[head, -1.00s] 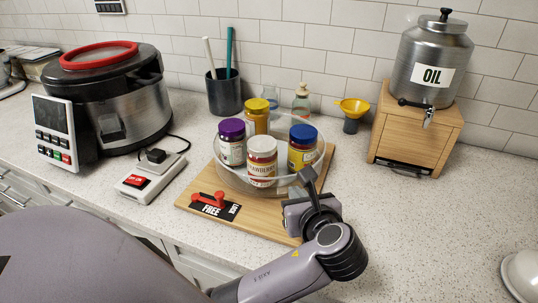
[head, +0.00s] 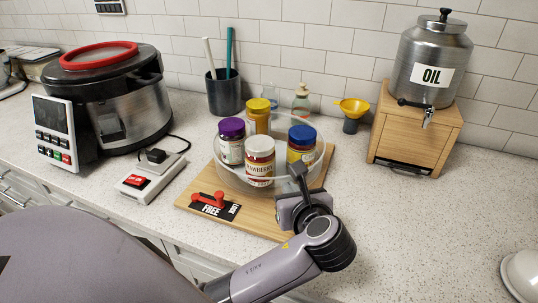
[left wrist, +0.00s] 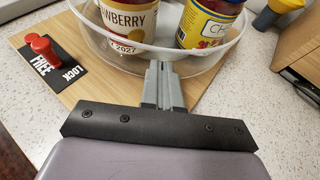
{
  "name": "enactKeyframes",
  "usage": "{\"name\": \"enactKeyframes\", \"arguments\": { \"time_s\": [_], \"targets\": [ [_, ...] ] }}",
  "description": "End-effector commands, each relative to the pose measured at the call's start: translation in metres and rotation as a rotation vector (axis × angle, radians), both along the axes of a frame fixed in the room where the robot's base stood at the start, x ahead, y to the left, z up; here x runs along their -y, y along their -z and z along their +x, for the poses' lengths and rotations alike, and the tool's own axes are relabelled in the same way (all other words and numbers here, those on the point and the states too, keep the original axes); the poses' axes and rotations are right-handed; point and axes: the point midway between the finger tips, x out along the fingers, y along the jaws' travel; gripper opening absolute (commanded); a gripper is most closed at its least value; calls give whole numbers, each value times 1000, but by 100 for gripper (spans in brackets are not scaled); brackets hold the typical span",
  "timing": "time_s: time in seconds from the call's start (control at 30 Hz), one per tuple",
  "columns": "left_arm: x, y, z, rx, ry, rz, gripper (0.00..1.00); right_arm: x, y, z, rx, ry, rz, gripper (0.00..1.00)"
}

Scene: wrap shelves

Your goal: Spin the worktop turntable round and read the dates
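A clear round turntable (head: 222,172) stands on a wooden board (head: 190,203). It carries a purple-lidded jar (head: 231,146), a yellow-lidded jar (head: 258,118), a white-lidded strawberry jar (head: 260,165) and a blue-lidded jar (head: 302,146). The left wrist view shows the strawberry jar's label (left wrist: 125,22) with "2027" at its lower edge; the characters before it are unclear. A red lever (head: 207,199) sits on a FREE/LOCK plate, by the word FREE. My left gripper (head: 298,172) is at the turntable's front right rim. Its fingers (left wrist: 160,72) are together, seemingly empty; contact is unclear.
An oil dispenser (head: 432,60) on a wooden stand (head: 415,135) is at the right, with a yellow funnel (head: 352,107) beside it. A cooker (head: 115,95) and a switch box (head: 150,178) are at the left. The worktop front right is mostly clear.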

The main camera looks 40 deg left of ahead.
Motion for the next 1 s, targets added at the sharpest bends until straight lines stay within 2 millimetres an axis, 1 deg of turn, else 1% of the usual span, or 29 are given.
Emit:
{"name": "enactKeyframes", "arguments": {
  "time_s": [0.03, 0.1, 0.63, 0.77, 1.0],
  "targets": [
    [-4, 0, -2, 2, -6, 4, 0, 0, 0, 0, 0, 0, 0, 0],
    [-6, -1, -4, 2, -6, 3, 0, 0, 0, 0, 0, 0, 0, 0],
    [-10, -2, -8, 5, -8, 5, 0, 0, 0, 0, 0, 0, 0, 0],
    [-7, -2, -10, 6, -8, 5, 0, 0, 0, 0, 0, 0, 0, 0],
    [6, -1, -23, 3, -4, 3, 0, 0, 0, 0, 0, 0, 0, 0]
  ]
}}
